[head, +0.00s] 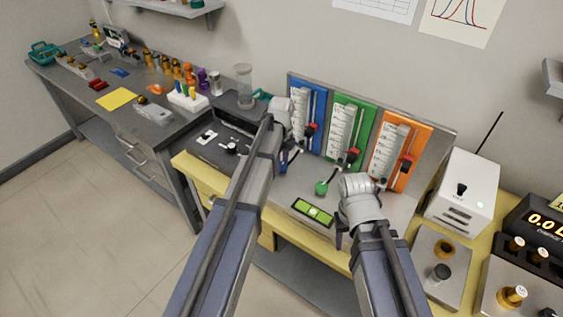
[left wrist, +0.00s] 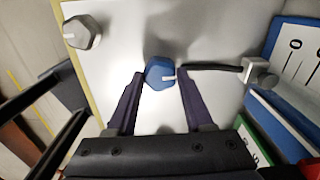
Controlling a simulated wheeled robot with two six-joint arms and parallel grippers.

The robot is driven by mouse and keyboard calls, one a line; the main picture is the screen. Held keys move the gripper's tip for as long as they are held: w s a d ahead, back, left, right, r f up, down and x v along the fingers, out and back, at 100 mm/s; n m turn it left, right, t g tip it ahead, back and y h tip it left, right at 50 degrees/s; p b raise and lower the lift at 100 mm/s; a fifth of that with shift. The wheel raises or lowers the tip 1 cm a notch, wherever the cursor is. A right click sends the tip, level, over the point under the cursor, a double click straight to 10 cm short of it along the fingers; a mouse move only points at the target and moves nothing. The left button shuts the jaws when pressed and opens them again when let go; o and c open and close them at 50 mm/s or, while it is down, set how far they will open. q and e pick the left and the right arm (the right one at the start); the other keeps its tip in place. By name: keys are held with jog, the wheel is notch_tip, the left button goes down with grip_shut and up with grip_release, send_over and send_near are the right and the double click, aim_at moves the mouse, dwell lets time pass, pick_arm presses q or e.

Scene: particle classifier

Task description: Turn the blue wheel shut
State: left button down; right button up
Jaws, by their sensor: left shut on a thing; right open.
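In the head view my left gripper (head: 283,162) is low in front of the blue flowmeter panel (head: 307,108), and the arm mostly hides the wheel. My right gripper (head: 343,238) is open and empty at the front of the deck, right of the green display; its fingers are partly hidden by its own wrist.
A green wheel (head: 321,188) stands on the deck between my arms. Green (head: 349,125) and orange (head: 397,150) panels stand behind. A grey knob (left wrist: 82,32) is near the blue wheel, and a thin dark rod runs from the wheel to a fitting (left wrist: 261,74). A white box (head: 465,190) stands right.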

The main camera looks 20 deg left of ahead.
aim_at(282, 165)
pick_arm(q)
jog(key=shift+c, duration=1.4)
grip_release()
jog(key=shift+r, duration=0.1)
notch_tip(282, 165, up, 8)
jog(key=p, duration=0.8)
jog(key=shift+f, duration=0.2)
jog(key=shift+s, duration=0.1)
